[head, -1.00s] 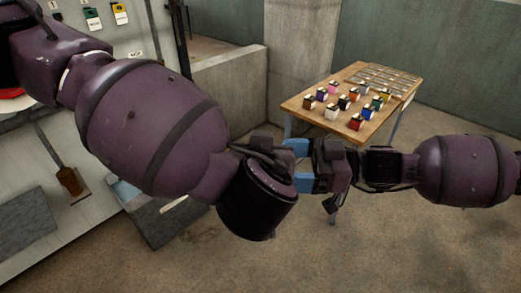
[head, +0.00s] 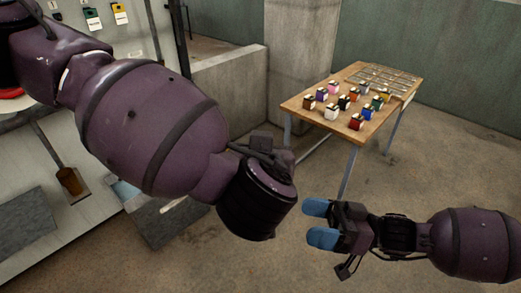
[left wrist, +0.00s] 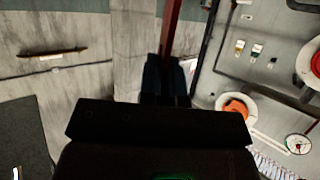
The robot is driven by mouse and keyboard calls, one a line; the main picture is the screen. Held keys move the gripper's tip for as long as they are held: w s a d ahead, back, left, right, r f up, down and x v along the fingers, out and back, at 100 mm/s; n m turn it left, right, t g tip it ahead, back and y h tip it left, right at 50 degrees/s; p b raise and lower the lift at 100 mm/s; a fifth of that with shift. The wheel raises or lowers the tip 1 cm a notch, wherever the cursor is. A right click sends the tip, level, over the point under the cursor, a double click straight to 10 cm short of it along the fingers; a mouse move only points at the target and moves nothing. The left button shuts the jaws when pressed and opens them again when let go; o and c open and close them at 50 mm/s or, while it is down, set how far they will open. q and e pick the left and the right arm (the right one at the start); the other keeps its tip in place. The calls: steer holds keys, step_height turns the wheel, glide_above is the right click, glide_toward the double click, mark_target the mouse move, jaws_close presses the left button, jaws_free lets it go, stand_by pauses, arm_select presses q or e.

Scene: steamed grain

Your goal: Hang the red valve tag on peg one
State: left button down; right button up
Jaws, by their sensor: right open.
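My right gripper (head: 318,223) is open and empty, its blue fingers pointing left, in front of the table. My left gripper is hidden behind its own wrist in the head view. In the left wrist view its dark fingers (left wrist: 167,82) are close together. A narrow dark-red strip, which looks like the red valve tag edge-on (left wrist: 171,28), rises from between them. On the grey wall panel (left wrist: 225,75) hang a yellow tag (left wrist: 239,46) and a green tag (left wrist: 257,50); they also show in the head view (head: 120,13). I cannot make out which peg is peg one.
A wooden table (head: 290,106) with several small coloured blocks and a rack (head: 383,78) stands at the back right. A low concrete wall (head: 225,95) is behind my left arm. A round gauge (left wrist: 298,143) is on the panel. The floor at front right is clear.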

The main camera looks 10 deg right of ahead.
steer(key=s+d+f+m+t+h, duration=0.2)
steer(key=d+f+m+h, duration=0.1)
steer(key=f+h, duration=0.3)
steer(key=s+d+f+m+t+h, duration=0.2)
steer(key=f+h, duration=0.5)
steer(key=f, duration=0.4)
steer(key=s+d+f+m+t+h, duration=0.2)
steer(key=s+d+f+m+h, duration=0.2)
steer(key=d+f, duration=0.4)
steer(key=f+m+h, duration=0.1)
steer(key=h, duration=0.1)
steer(key=shift+f+m+t+h, duration=0.15)
steer(key=shift+m+t+h, duration=0.15)
